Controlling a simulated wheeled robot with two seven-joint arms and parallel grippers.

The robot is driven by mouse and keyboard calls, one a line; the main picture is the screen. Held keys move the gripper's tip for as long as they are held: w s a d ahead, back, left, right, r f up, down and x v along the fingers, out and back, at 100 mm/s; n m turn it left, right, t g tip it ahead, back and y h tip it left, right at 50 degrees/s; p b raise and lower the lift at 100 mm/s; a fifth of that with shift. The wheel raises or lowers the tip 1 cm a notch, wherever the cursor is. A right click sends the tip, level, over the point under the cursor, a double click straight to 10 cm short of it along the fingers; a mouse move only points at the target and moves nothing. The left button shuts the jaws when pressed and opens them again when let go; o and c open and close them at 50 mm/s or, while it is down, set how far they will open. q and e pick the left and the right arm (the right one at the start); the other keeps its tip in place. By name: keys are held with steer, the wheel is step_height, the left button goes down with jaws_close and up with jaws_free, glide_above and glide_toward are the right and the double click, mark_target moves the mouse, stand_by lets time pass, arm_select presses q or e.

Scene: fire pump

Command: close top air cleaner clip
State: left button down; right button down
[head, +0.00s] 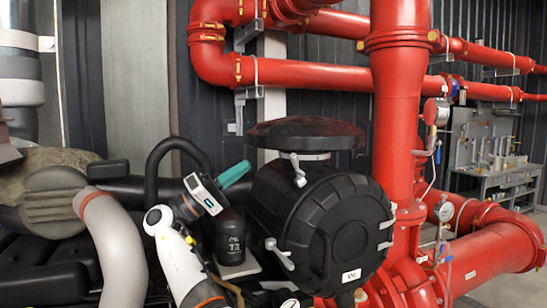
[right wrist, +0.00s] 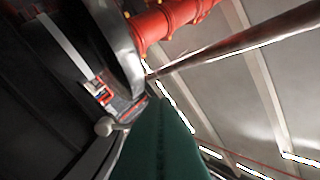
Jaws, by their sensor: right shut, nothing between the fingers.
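The air cleaner (head: 330,222) is a black ribbed drum in the middle of the head view. Its top clip (head: 298,170) is a pale metal lever on the drum's upper front edge, below a dark round cap; whether it is latched is unclear. My right gripper (head: 246,166) has teal fingers, shut and empty. In the picture it is left of the top clip, with a visible gap. In the right wrist view the teal fingers (right wrist: 160,108) point up, and a pale round-ended lever (right wrist: 104,127), probably a clip, shows left of them. My left gripper is not in view.
Another pale clip (head: 279,252) sits at the drum's lower left, and more clips (head: 386,223) are on its right side. A black hose (head: 168,147) arches behind. Red pipes (head: 398,120) rise at the right.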

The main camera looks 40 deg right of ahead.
mark_target(297, 170)
steer(key=s+d+r+p, duration=0.3)
steer(key=s+d+p, duration=0.3)
steer(key=p, duration=0.1)
steer(key=shift+s+d, duration=0.15)
steer(key=shift+d, duration=0.25)
stand_by(0.5)
steer(key=shift+f, duration=0.1)
